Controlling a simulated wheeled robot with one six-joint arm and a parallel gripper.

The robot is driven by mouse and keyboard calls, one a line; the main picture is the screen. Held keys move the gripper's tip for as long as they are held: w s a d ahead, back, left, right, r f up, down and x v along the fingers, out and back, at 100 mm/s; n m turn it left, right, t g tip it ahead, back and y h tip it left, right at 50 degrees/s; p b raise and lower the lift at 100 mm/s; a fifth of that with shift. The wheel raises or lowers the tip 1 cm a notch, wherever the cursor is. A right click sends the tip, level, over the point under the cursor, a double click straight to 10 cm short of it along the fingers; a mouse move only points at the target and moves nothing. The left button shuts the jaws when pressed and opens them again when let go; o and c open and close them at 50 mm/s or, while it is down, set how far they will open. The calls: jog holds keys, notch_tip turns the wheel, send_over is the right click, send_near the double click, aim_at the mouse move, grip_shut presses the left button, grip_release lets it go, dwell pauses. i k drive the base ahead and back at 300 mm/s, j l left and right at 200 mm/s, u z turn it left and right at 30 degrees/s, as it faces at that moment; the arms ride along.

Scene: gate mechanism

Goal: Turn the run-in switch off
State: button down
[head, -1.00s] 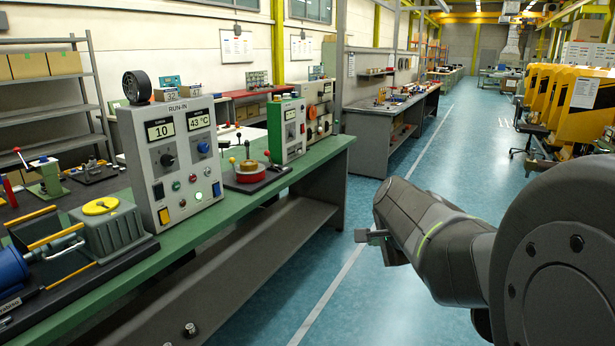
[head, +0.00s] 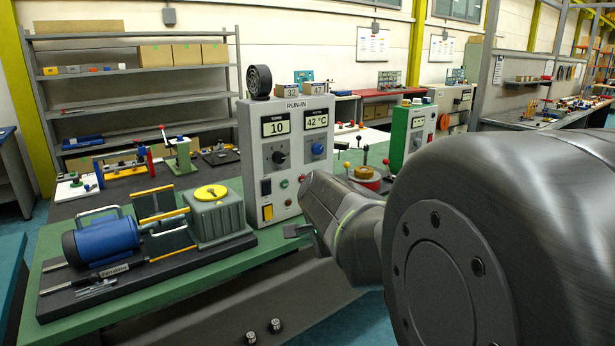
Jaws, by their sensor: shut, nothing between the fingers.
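The grey RUN-IN panel (head: 248,150) stands upright on the green bench. Its displays read 10 and 42 °C. Below are a black knob (head: 279,158) and a blue knob (head: 317,149). Down its left side are a dark switch (head: 266,187) and a yellow switch (head: 267,212); their labels and positions are too small to read. My gripper (head: 297,231) is shut and empty, in front of the panel's lower edge. My arm hides the panel's lower right part.
A blue motor (head: 105,240) and a grey gearbox (head: 216,217) with a yellow cap stand left of the panel. A green panel (head: 398,135) and small levers with ball knobs stand to its right. Shelves line the back wall.

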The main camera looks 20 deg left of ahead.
aim_at(266, 186)
jog(key=i+j+u, duration=0.1)
jog(key=i, duration=0.4)
jog(key=i+j+u, duration=0.1)
jog(key=i+j, duration=0.15)
jog(key=i, duration=0.2)
